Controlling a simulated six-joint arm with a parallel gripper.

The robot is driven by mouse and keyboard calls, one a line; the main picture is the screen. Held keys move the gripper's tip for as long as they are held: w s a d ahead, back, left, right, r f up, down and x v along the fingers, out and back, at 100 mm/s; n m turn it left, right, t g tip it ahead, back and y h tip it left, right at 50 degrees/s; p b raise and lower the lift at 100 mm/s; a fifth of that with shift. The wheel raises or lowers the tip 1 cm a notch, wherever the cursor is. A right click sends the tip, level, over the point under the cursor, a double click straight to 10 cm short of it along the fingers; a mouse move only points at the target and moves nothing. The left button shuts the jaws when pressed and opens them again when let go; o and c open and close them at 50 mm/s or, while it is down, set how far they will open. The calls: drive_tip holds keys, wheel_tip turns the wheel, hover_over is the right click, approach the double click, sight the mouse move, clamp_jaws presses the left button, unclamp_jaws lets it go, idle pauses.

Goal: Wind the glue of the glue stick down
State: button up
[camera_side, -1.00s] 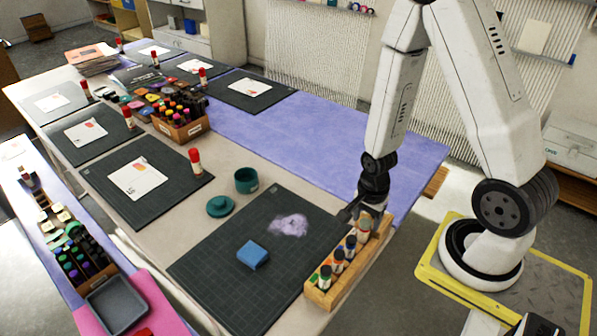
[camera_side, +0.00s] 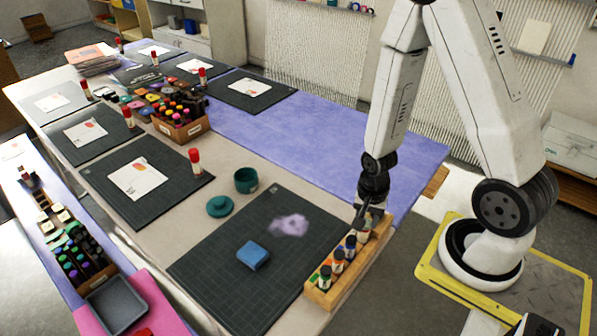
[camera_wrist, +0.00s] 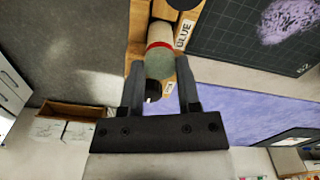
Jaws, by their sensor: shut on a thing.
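My gripper (camera_side: 367,212) points down at the far end of a small wooden rack (camera_side: 319,294) on the right front of the table. In the wrist view, my gripper (camera_wrist: 160,68) is shut on a pale cylinder with a red band, which I take for the glue stick (camera_wrist: 158,64). Its grey-green end faces the camera between the fingertips. The glue itself cannot be made out, so how far it is wound is not visible. In the side view my fingers largely hide the stick.
Several small coloured bottles stand in the rack, close beside my gripper. A dark cutting mat (camera_side: 215,272) with a purple smear and a blue block (camera_side: 253,254) lies to the left. A green jar (camera_side: 246,180) and lid (camera_side: 220,206) stand behind. The purple cloth (camera_side: 300,135) is mostly clear.

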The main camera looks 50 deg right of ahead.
drive_tip(key=shift+n, duration=0.4)
drive_tip(key=n, duration=0.3)
drive_tip(key=shift+n, duration=0.9)
drive_tip(key=n, duration=0.3)
drive_tip(key=shift+n, duration=0.9)
